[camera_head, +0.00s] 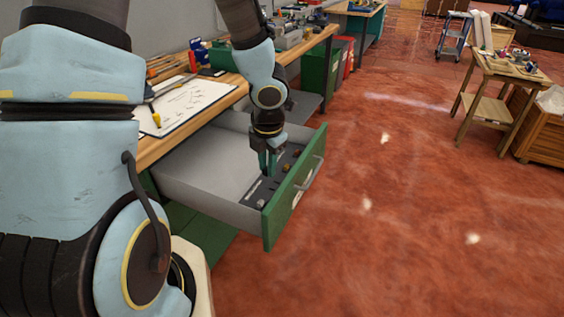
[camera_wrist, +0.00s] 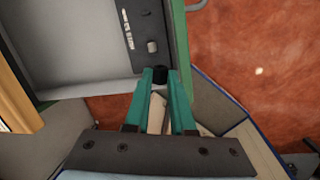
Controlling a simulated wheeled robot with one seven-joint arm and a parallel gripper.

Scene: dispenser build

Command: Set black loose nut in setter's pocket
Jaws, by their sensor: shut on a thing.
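My gripper (camera_head: 268,168) points down into the open drawer, over a dark strip on its floor. In the wrist view its teal fingers (camera_wrist: 160,78) are closed together at the tips on a small black nut (camera_wrist: 159,73). The nut is too small to make out in the head view. The dark strip (camera_head: 260,191) runs along the inside of the drawer front and carries a small grey piece (camera_head: 261,203) and brownish pieces (camera_head: 288,168). In the wrist view the grey piece (camera_wrist: 152,47) sits just beyond the fingertips. I cannot tell which part is the setter or its pocket.
The drawer's green front (camera_head: 293,195) with its handle stands close beside my gripper. The drawer floor (camera_head: 212,165) left of the strip is bare. The workbench above holds a white sheet (camera_head: 190,103) and tools. Open red floor lies to the right.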

